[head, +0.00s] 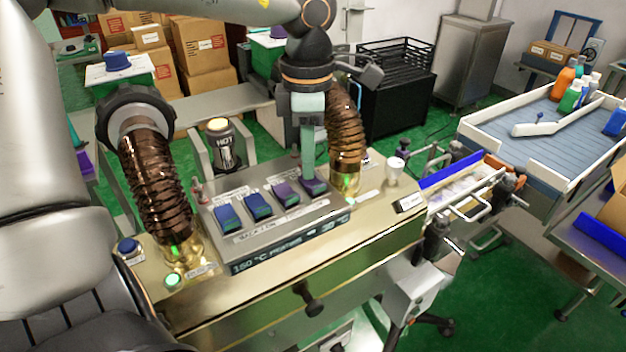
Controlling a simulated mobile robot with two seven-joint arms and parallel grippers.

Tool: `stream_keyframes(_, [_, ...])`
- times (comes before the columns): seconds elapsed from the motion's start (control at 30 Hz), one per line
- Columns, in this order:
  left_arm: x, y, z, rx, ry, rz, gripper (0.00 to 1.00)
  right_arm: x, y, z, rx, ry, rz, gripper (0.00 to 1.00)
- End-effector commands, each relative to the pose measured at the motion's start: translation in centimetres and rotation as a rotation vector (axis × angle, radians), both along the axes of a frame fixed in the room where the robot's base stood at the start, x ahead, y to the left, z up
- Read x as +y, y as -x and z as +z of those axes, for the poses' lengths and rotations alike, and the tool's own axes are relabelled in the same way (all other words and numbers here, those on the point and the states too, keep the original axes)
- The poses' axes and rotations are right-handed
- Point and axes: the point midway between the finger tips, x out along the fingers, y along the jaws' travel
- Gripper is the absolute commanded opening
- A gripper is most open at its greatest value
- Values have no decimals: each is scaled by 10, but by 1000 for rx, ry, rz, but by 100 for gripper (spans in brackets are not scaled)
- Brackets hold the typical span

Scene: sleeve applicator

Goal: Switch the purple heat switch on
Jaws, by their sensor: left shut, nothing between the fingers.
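The sloped control panel (240,240) on the brass-coloured machine carries a row of rocker switches. Two are blue, on the left. A purple switch (286,194) comes after them, and a second purple switch (316,188) is at the right end. Their labels are too small to read, so I cannot tell which is the heat switch. My left gripper (308,178) points straight down with its fingers shut and empty. Its tips are at the right-end purple switch and hide part of it; I cannot tell if they touch. My right gripper is not in view.
Ribbed brown hoses (155,185) stand either side of the panel, the right one (346,135) close behind my left gripper. A canister marked HOT (224,150) stands behind the panel. A display (290,243) shows 150 °C.

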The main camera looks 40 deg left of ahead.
Motion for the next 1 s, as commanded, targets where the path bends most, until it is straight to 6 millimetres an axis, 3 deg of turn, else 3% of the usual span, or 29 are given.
stream_keyframes(0.8, [0, 0, 67, -1, 0, 0, 0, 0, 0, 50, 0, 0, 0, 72])
stream_keyframes(1.0, [0, 0, 70, -1, -1, 0, 0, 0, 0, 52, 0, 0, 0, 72])
